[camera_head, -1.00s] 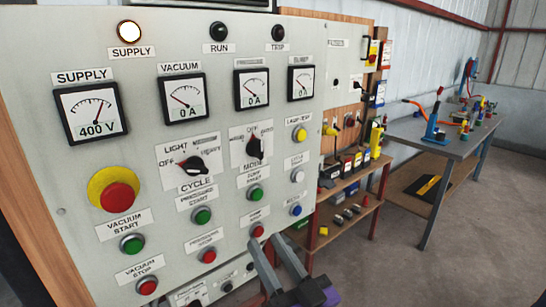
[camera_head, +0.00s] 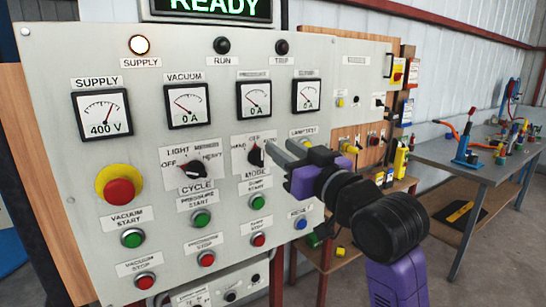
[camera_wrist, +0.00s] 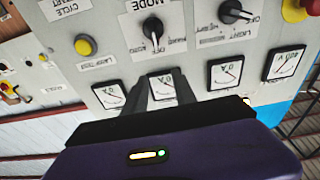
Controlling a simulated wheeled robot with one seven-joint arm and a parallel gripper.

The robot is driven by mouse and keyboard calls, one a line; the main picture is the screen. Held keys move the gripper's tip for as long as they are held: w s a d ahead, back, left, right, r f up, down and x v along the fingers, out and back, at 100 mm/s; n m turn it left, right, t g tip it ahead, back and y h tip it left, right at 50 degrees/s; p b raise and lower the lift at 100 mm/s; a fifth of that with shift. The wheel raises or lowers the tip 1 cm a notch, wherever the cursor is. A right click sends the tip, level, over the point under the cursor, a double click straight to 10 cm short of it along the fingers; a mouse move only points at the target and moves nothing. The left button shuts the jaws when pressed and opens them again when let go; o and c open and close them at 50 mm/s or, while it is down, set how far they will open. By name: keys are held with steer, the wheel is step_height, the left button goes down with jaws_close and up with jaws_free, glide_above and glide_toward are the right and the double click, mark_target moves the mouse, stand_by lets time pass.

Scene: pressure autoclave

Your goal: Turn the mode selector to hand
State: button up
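The mode selector (camera_head: 256,156) is a black knob on the grey panel, above the MODE label. Its pointer is roughly upright, towards OFF; HAND is marked to its left. It also shows at the top of the wrist view (camera_wrist: 154,27). My gripper (camera_head: 276,150) is just right of the knob in the head view, with its fingers towards the panel. In the wrist view the fingers (camera_wrist: 158,76) are apart with nothing between them, and they appear short of the knob. Whether a finger touches it is unclear.
The cycle selector (camera_head: 194,170) is to the left of the mode selector. Meters line the panel above, and green and red buttons sit below. The red emergency button (camera_head: 119,191) is at left. A workbench (camera_head: 480,170) stands at right beyond open floor.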

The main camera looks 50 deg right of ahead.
mark_target(262, 152)
steer(key=shift+g, duration=0.6)
steer(key=w+f, duration=0.1)
steer(key=w, duration=0.1)
steer(key=w+d+f+p, duration=0.1)
steer(key=w, duration=0.2)
steer(key=w+d+f, duration=0.1)
steer(key=w, duration=0.1)
steer(key=shift+w+f, duration=0.15)
steer(key=shift+w, duration=0.2)
jaws_close()
